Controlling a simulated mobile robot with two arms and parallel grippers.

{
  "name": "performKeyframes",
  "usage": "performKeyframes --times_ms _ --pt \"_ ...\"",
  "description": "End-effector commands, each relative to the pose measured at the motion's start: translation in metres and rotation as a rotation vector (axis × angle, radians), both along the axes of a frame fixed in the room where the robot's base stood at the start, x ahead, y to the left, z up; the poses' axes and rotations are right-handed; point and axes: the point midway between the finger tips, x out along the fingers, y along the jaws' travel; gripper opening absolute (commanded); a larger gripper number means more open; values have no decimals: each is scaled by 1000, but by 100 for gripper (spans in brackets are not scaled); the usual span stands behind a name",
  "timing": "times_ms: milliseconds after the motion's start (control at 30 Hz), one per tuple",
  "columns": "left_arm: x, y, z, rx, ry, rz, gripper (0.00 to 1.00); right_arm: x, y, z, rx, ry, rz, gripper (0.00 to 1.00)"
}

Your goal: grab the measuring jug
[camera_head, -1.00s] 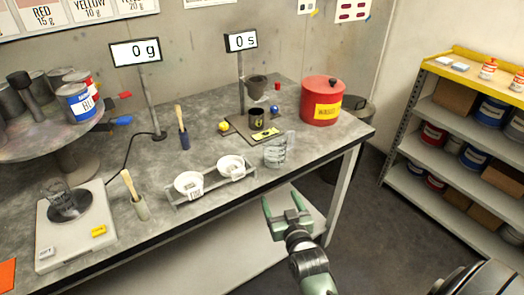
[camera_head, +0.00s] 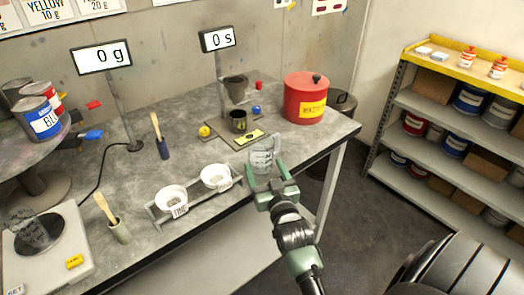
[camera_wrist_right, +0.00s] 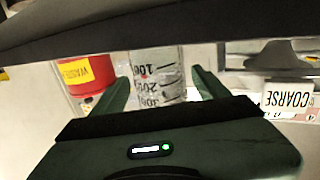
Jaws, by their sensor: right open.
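The measuring jug (camera_head: 262,157) is a clear vessel with dark graduation marks, standing near the front edge of the bench. It also shows in the right wrist view (camera_wrist_right: 157,78), where it appears between the two green fingers. My right gripper (camera_head: 270,180) is open at the jug, with its fingers pointing toward it from the front edge. The fingers look apart from the jug's sides in the wrist view, though contact is hard to tell. The head view hides the jug's lower part behind the gripper. My left gripper is not in view.
Two white cups (camera_head: 172,198) sit in a grey holder left of the jug. A stand with a dark cup (camera_head: 238,121) is behind it, and a red waste bin (camera_head: 306,97) is behind right. A scale (camera_head: 75,243) is at far left.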

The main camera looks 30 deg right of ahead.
Motion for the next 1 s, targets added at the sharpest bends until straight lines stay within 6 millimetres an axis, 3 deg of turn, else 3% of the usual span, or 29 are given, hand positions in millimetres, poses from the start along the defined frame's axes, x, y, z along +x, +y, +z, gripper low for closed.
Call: performKeyframes --times_ms 400,700,733,933,1000 --pt "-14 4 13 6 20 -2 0 52 -21 6 0 0 -1 75" --pt "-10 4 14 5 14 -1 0 57 -23 5 0 1 -1 75" --pt "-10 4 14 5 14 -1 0 57 -23 5 0 1 -1 72" --pt "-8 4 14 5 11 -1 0 57 -23 5 0 1 -1 16" --pt "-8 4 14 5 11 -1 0 57 -23 6 0 -1 -1 15"
